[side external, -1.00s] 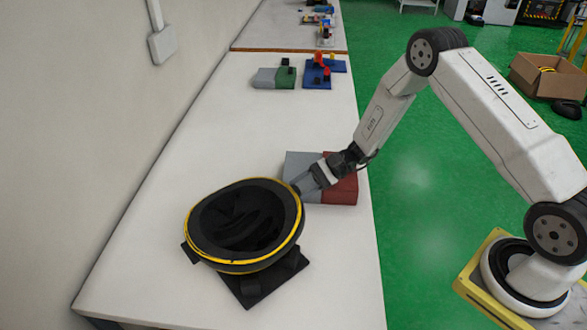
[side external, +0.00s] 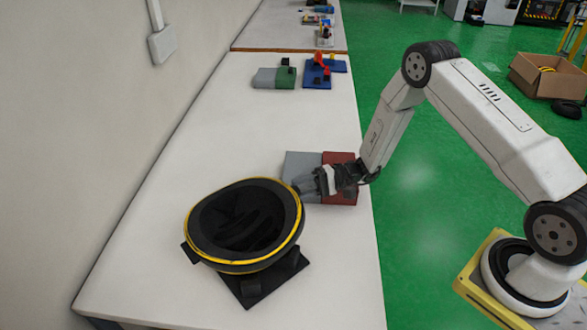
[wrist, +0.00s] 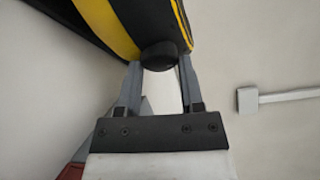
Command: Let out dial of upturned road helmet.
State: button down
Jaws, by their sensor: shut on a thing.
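The upturned road helmet (side external: 246,268), black with a yellow rim stripe, rests on a dark stand (side external: 262,284) on the table. The helmet also fills the top of the wrist view (wrist: 108,22). Its dial (wrist: 159,55) is a dark round knob at the helmet's edge. My gripper (wrist: 158,68) is shut on the dial, one finger on each side of it. In the side view my gripper (side external: 299,186) reaches the helmet's right edge, and the dial is hidden there. The fingertips are partly hidden behind the dial and helmet edge in the wrist view.
A grey and red block (side external: 341,165) lies under and behind my gripper. Green, grey and blue blocks (side external: 285,78) sit farther back on the white table (side external: 190,150). A wall runs along the left, and the table's front left is clear.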

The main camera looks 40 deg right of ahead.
dwell(0.4)
jog(key=shift+c, duration=1.1)
grip_release()
jog(key=v, duration=0.7)
jog(key=shift+s+d, duration=0.2)
jog(key=shift+d, duration=0.2)
